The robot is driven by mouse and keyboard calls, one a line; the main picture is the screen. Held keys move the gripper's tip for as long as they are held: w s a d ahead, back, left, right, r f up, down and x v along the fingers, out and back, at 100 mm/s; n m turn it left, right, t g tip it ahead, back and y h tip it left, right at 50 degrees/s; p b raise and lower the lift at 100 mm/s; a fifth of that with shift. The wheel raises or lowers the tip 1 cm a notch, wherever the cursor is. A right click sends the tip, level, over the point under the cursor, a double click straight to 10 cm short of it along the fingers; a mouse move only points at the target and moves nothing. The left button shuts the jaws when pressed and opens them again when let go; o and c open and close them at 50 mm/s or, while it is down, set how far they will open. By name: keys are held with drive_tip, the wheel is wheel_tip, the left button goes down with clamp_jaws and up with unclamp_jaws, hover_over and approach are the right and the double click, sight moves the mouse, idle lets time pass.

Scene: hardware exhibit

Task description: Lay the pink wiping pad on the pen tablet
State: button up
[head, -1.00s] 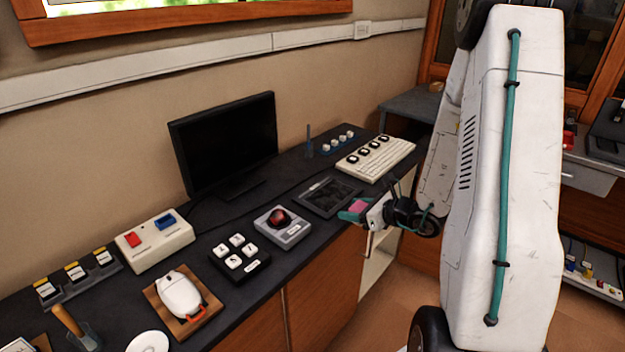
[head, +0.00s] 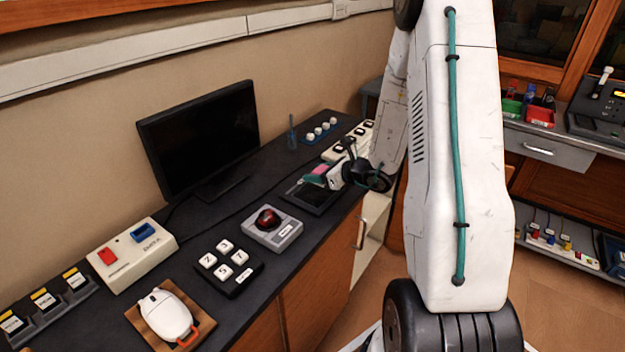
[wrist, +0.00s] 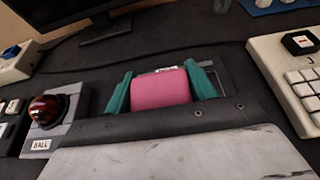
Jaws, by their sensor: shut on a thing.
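The pink wiping pad (wrist: 162,89) is held between the two teal fingers of my gripper (wrist: 163,88) in the wrist view. In the head view the pink pad (head: 320,170) shows small at the end of my gripper (head: 318,175). The black pen tablet (head: 318,196) lies flat on the dark counter, and my gripper is over its back part in the picture. In the wrist view the tablet is mostly hidden behind the pad and fingers. I cannot tell how high the pad is above it.
A trackball box (head: 272,228) with a red ball stands left of the tablet. A cream keyboard (wrist: 287,75) stands to its right. A black monitor (head: 200,140) stands behind on the counter. A key block (head: 229,267) and a white mouse (head: 166,315) on a wooden board lie nearer.

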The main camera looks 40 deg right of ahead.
sight(313, 185)
drive_tip(key=shift+w+a+f, duration=0.15)
drive_tip(key=shift+w+a, duration=0.05)
drive_tip(key=shift+w, duration=0.8)
drive_tip(key=shift+w+f, duration=0.15)
drive_tip(key=shift+f, duration=1.6)
drive_tip(key=shift+f, duration=0.1)
drive_tip(key=o, duration=1)
drive_tip(key=shift+c, duration=0.2)
